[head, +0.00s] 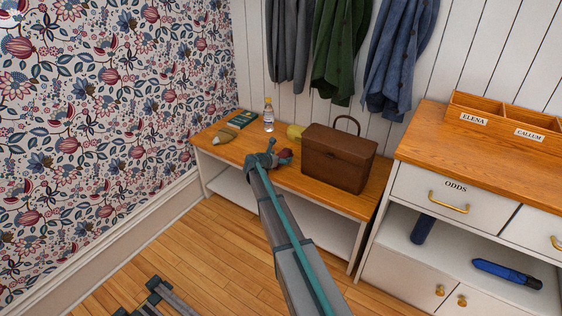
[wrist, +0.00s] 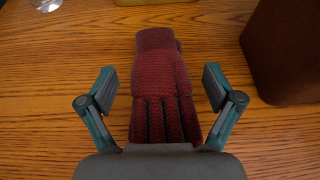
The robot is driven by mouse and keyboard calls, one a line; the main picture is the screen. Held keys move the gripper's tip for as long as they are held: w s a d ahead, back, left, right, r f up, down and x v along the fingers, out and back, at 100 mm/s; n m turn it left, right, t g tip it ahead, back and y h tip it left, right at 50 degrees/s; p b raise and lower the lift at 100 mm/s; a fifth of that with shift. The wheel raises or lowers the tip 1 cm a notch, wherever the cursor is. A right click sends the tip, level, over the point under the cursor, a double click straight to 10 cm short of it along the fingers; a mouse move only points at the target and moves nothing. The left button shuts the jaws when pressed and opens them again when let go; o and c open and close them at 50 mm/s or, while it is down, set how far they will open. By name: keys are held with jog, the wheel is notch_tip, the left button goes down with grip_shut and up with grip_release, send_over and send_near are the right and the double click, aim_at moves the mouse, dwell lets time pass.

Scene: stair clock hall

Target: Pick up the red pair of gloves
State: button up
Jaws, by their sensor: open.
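The red pair of gloves (wrist: 162,90) lies on the wooden bench top, cuff pointing away and fingers toward my gripper in the wrist view. In the head view a small part of the red gloves (head: 285,155) shows beside my gripper (head: 262,158), which hides the rest. My gripper (wrist: 160,92) is open, with one finger on each side of the gloves and visible gaps between fingers and knit. The tips of the glove fingers are hidden behind the gripper's body in the wrist view.
A bottle (head: 268,115), a dark green book (head: 243,118), a tan shoe-like item (head: 225,135) and a yellowish item (head: 295,132) are on the bench (head: 205,139). Coats hang above.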

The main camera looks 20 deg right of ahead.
jog(key=shift+d, duration=0.1)
jog(key=c, duration=1.2)
